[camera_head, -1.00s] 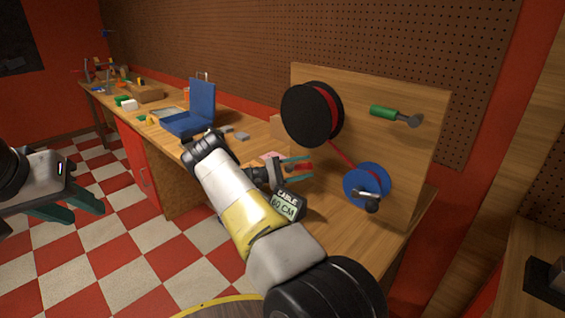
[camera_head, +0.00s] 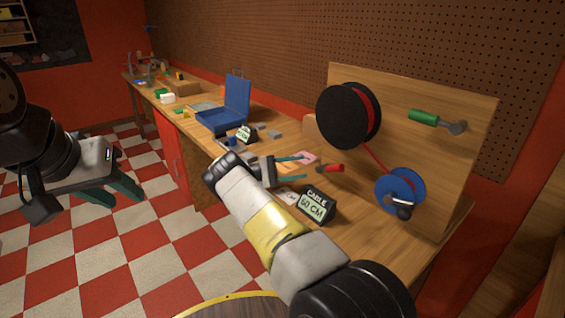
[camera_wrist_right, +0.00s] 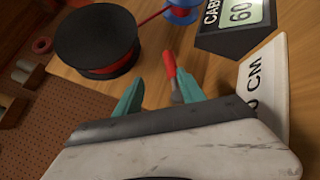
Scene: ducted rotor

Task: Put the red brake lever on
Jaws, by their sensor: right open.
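The red lever (camera_head: 332,168) lies on the bench, just past the fingertips of my right gripper (camera_head: 296,168). In the right wrist view its red handle (camera_wrist_right: 170,65) and short grey end lie between and beyond the spread teal fingers of my right gripper (camera_wrist_right: 158,92). The gripper is open and holds nothing; I cannot tell whether a finger touches the lever. My left gripper (camera_head: 120,194) is open and empty over the floor at the left. The upright board (camera_head: 450,165) carries a green-handled lever (camera_head: 425,117), a black spool (camera_head: 340,115) with red cable, and a blue reel (camera_head: 385,190).
A black display (camera_head: 317,205) reading "CABLE 60 CM" and a white card (camera_head: 288,197) sit close to my right gripper. An open blue case (camera_head: 237,98) stands further left.

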